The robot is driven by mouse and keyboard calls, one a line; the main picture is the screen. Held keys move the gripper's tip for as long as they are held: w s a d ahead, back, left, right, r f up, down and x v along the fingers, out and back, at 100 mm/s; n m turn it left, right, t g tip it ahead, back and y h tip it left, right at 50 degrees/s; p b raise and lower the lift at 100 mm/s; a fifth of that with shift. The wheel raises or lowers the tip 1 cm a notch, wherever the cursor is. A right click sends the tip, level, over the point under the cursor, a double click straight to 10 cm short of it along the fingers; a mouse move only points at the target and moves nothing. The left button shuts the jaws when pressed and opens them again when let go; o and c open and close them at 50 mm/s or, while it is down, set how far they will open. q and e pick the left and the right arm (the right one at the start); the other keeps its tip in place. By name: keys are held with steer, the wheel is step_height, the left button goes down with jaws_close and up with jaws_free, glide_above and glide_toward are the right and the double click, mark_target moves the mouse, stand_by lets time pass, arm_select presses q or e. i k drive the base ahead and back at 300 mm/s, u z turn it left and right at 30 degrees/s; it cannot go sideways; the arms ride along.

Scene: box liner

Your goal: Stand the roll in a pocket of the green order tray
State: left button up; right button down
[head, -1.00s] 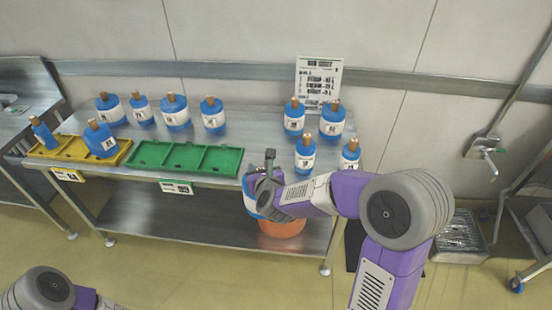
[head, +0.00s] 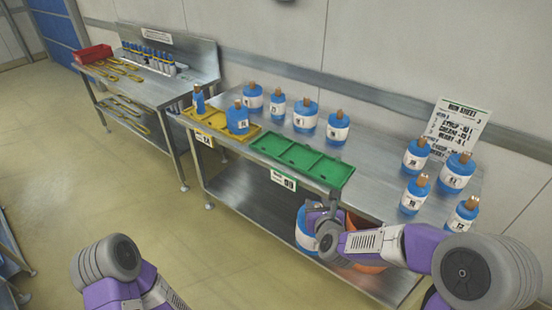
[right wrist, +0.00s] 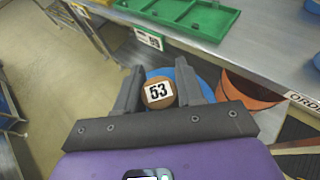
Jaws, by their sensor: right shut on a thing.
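The green order tray (head: 303,157) lies near the front edge of the steel table, with three pockets in a row, all empty. It also shows at the top of the right wrist view (right wrist: 190,14). My right gripper (head: 322,214) is shut on a blue roll (head: 304,230), in front of the table edge and below the tray's right end. In the right wrist view, the roll's brown core end (right wrist: 158,92), labelled 53, sits between the fingers. The gripper hides part of the roll. My left arm shows at lower left, but its gripper is out of view.
A yellow tray (head: 215,122) holding two rolls adjoins the green tray's left end. Several blue rolls stand behind the trays and at the table's right. An orange bin (right wrist: 250,92) stands below the table edge. A run sheet (head: 457,125) stands at the back.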

mark_target(273, 145)
steer(key=u, duration=1.4)
steer(key=i, duration=1.9)
steer(key=z, duration=2.4)
steer(key=i, duration=0.2)
steer(key=u, duration=0.1)
